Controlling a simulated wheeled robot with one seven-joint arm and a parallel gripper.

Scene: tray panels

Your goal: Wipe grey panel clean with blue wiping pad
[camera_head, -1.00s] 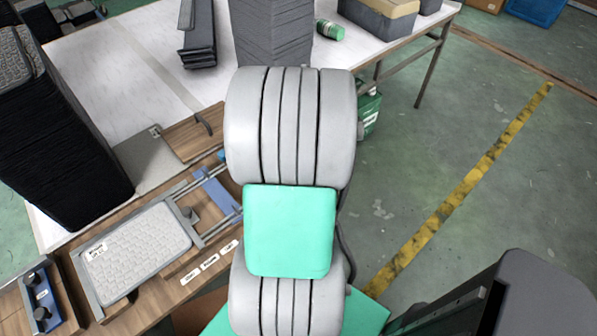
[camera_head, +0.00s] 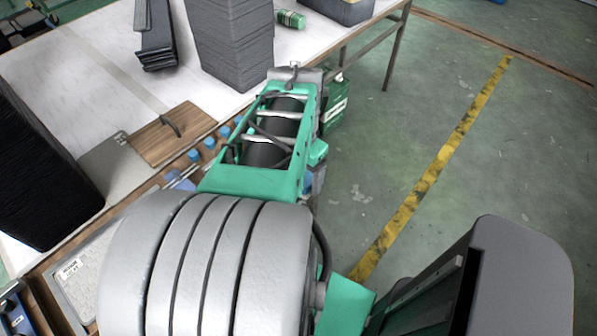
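The grey panel (camera_head: 88,262) lies at the lower left on the wooden board, with a speckled face and a small white label. My arm's large grey links cover much of it. Several small blue pieces (camera_head: 209,143) stand in a row beside the board, left of my green arm link. A blue item (camera_head: 12,302) shows at the left bottom edge. I cannot tell which of these, if any, is the blue wiping pad. My gripper is not visible; my arm hides the area behind it.
A tall dark stack (camera_head: 40,165) stands at the left. A wooden board with a dark handle (camera_head: 172,137) lies mid-table. A grey stack (camera_head: 232,45) and dark upright panels (camera_head: 153,35) stand at the back. Open floor with a yellow line (camera_head: 430,180) is at the right.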

